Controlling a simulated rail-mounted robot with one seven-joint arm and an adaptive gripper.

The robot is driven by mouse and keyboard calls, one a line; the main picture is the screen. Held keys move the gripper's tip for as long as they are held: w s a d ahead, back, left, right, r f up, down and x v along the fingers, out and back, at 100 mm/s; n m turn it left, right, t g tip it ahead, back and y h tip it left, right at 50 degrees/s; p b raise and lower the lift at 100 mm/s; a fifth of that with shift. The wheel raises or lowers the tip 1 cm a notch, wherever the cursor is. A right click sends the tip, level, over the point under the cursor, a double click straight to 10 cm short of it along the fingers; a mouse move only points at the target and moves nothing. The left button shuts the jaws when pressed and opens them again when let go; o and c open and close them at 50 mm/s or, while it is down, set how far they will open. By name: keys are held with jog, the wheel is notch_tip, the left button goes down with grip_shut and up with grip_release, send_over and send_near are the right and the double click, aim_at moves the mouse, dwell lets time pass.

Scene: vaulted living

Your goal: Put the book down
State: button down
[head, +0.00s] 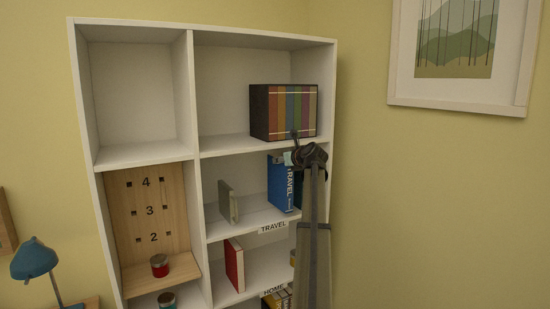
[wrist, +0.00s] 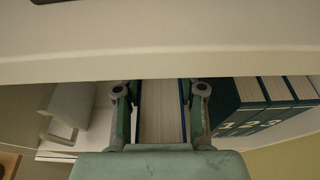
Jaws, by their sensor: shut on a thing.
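My gripper (wrist: 162,105) is shut on a book (wrist: 162,120) with blue covers; its white page edges show between the fingers in the wrist view. In the head view my gripper (head: 298,156) is at the front right of this compartment, by the blue TRAVEL volumes (head: 285,184). I cannot tell the held book apart from them there, nor whether its bottom touches the shelf.
The white shelf unit (head: 192,100) has a board close above my gripper. A striped box-like book set (head: 292,112) stands on that board. The grey bookend (head: 228,202) stands left in the TRAVEL compartment. A red book (head: 234,265) is below. A picture frame (head: 458,104) hangs at right.

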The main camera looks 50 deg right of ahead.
aim_at(275, 156)
jog(key=shift+w+d+r+p, duration=0.1)
jog(key=shift+w+d+p, duration=0.2)
jog(key=shift+w, duration=0.45)
jog(key=shift+w+d+r+p, duration=0.15)
jog(key=shift+w+d, duration=0.25)
jog(key=shift+w, duration=0.35)
jog(key=shift+x, duration=0.9)
jog(key=shift+w+p, duration=0.2)
jog(key=shift+p, duration=0.2)
jog(key=shift+f, duration=0.2)
jog(key=shift+s+f+p, duration=0.1)
jog(key=shift+f+p, duration=0.25)
jog(key=shift+f, duration=0.3)
jog(key=c, duration=0.7)
grip_release()
